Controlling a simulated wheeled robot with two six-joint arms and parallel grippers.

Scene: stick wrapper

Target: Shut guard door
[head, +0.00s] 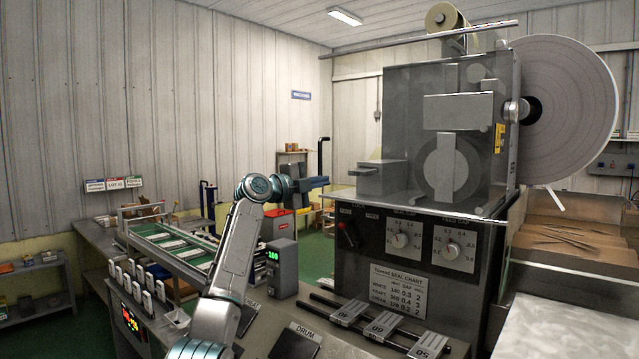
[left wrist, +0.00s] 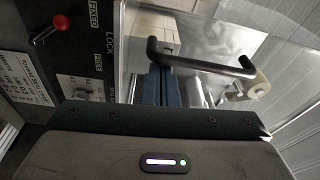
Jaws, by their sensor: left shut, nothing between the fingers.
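The guard door (head: 405,100) is a clear, greyish panel in front of the upper part of the wrapping machine. Its pale lower edge runs just above the dial panel. I cannot tell how far it stands from shut. In the left wrist view a black bar handle (left wrist: 205,63) crosses in front of clear panelling, beyond the fingers. My left gripper (head: 325,182) is shut and empty, to the left of the machine at about the height of its upper deck. Its blue fingers (left wrist: 152,82) point toward the handle; contact is not clear. My right gripper is not in view.
The dial panel (head: 375,240) has a red-tipped lever (left wrist: 60,20) on it. A large film reel (head: 575,110) stands at the machine's right. A conveyor tray (head: 165,240) and a counter lie to the left.

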